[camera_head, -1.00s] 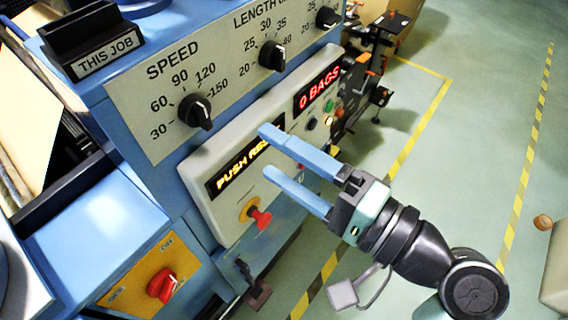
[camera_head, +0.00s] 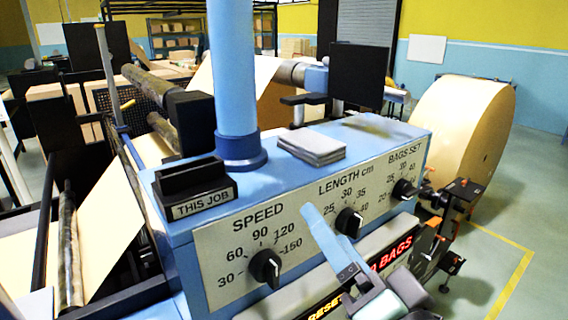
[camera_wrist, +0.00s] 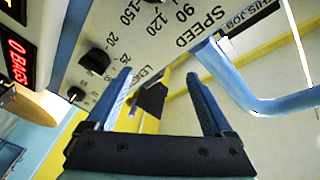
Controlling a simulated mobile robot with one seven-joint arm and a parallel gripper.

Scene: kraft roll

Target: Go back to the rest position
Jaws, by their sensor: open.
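My gripper (camera_head: 328,238) is in the lower middle of the head view, in front of the blue machine's dial panel (camera_head: 215,262). A pale blue finger crosses the picture just left of the LENGTH knob (camera_head: 348,222); the second finger is not clear there. The wrist view shows both fingers of my gripper (camera_wrist: 157,78) spread apart with nothing between them. The panel lies beyond them, with the SPEED lettering turned over. Whether a finger touches the panel cannot be told.
A blue post (camera_head: 232,80) rises from the machine top beside a black THIS JOB holder (camera_head: 190,185). A grey stack (camera_head: 312,146) lies there. A large kraft roll (camera_head: 462,125) stands behind right. Dark brackets (camera_head: 440,230) jut from the machine's right end. Green floor (camera_head: 525,215) is open at right.

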